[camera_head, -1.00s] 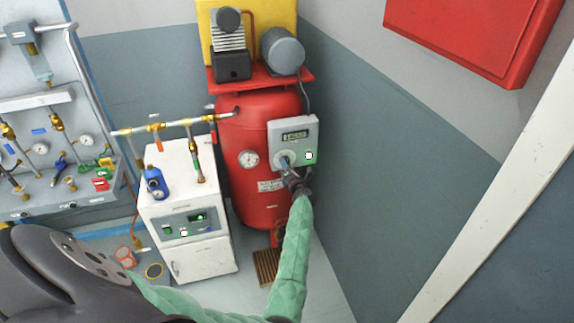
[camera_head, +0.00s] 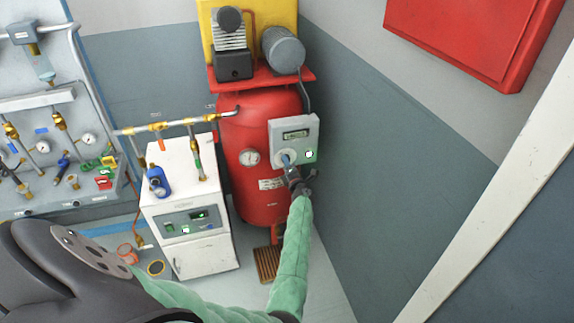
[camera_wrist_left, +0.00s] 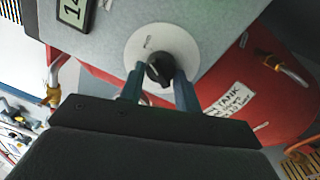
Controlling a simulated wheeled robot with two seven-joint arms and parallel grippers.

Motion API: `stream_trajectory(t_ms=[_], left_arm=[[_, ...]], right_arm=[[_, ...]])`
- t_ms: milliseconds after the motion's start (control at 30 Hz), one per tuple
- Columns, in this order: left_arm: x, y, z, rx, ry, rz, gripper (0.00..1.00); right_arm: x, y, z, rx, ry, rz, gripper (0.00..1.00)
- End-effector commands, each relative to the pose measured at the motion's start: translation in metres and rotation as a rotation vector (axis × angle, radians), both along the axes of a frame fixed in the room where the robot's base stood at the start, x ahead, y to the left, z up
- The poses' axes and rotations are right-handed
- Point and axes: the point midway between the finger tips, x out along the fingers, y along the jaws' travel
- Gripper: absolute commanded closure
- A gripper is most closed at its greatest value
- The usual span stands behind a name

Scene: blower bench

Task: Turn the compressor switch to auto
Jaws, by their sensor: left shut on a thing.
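The compressor's grey control box (camera_head: 302,131) is on the front of the red tank (camera_head: 250,125). It has a display and a green-lit button on its face. In the left wrist view the black rotary switch (camera_wrist_left: 160,70) sits on a round pale dial plate (camera_wrist_left: 146,44) of the box. My left gripper (camera_head: 288,162) is at the lower left of the box. In the left wrist view its two blue-green fingers (camera_wrist_left: 160,85) are closed on the sides of the switch knob. The dial's small lettering is too small to read surely. My right gripper is not in view.
A white cabinet (camera_head: 190,245) with pipes and a blue filter stands left of the tank. A pressure gauge (camera_head: 249,157) is on the tank. A tool panel (camera_head: 40,110) is at the far left. A red wall box (camera_head: 475,40) hangs upper right.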

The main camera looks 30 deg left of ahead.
Motion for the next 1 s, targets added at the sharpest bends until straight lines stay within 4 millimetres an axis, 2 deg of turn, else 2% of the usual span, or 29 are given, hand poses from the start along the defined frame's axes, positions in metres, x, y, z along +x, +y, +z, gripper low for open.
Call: stream_trajectory(t_ms=[133,167,267,667,1000], left_arm=[[0.001,-0.001,0.000,0.000,0.000,-0.002,0.90],[0.001,-0.001,0.000,0.000,0.000,-0.002,0.63],[0.001,-0.001,0.000,0.000,0.000,-0.001,0.45],[0.000,0.000,-0.002,-0.027,-0.033,0.000,0.45],[0.001,-0.001,-0.004,-0.286,-0.337,-0.001,0.45]], right_arm=[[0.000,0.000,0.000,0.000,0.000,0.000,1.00],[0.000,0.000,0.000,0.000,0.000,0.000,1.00],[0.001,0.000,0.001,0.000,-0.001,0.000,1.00],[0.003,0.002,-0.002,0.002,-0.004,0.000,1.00],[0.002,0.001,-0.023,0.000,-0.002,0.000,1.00]])
